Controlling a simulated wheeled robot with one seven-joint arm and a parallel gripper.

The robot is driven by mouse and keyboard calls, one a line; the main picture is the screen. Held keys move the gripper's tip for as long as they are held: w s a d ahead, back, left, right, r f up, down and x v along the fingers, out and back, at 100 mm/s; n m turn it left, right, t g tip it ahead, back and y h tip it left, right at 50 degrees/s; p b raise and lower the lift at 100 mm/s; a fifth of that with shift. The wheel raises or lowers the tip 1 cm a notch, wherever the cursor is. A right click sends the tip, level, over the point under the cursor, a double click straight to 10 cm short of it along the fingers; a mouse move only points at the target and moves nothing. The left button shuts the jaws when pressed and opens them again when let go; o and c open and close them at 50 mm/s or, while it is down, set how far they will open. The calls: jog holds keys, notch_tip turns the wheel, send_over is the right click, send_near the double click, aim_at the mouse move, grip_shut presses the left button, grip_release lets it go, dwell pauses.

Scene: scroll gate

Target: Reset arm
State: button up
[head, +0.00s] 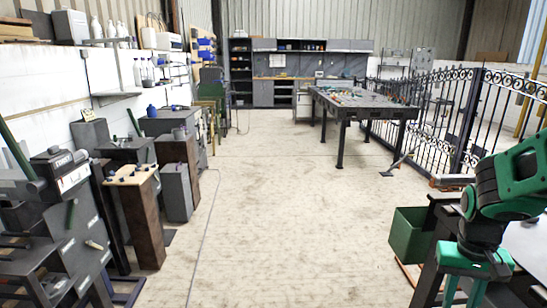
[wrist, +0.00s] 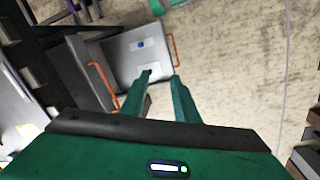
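My arm is green and dark grey and stands at the right edge of the head view, bent with its hand low. My gripper (head: 464,294) points downward there, beside a dark table edge, and its tips run near the bottom of the picture. In the wrist view my gripper (wrist: 161,76) shows two green fingers with a clear gap between the tips. Nothing is held between them. Beyond the fingers is a grey case (wrist: 138,52) with orange handles, apart from the gripper as far as I can tell.
A green bin (head: 408,238) stands left of my arm. A black iron fence (head: 455,110) runs along the right, and a dark worktable (head: 341,130) stands farther back. Cabinets and machines, including a wood-topped cabinet (head: 137,205), line the left. The middle floor (head: 270,220) is clear.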

jog(key=s+a+r+m+y, duration=0.1)
jog(key=s+a+r, duration=0.2)
jog(key=s+r, duration=0.3)
jog(key=s, duration=0.4)
jog(key=shift+s+a+r, duration=0.25)
jog(key=shift+r, duration=0.15)
jog(key=shift+w+f, duration=0.25)
jog(key=shift+w, duration=0.4)
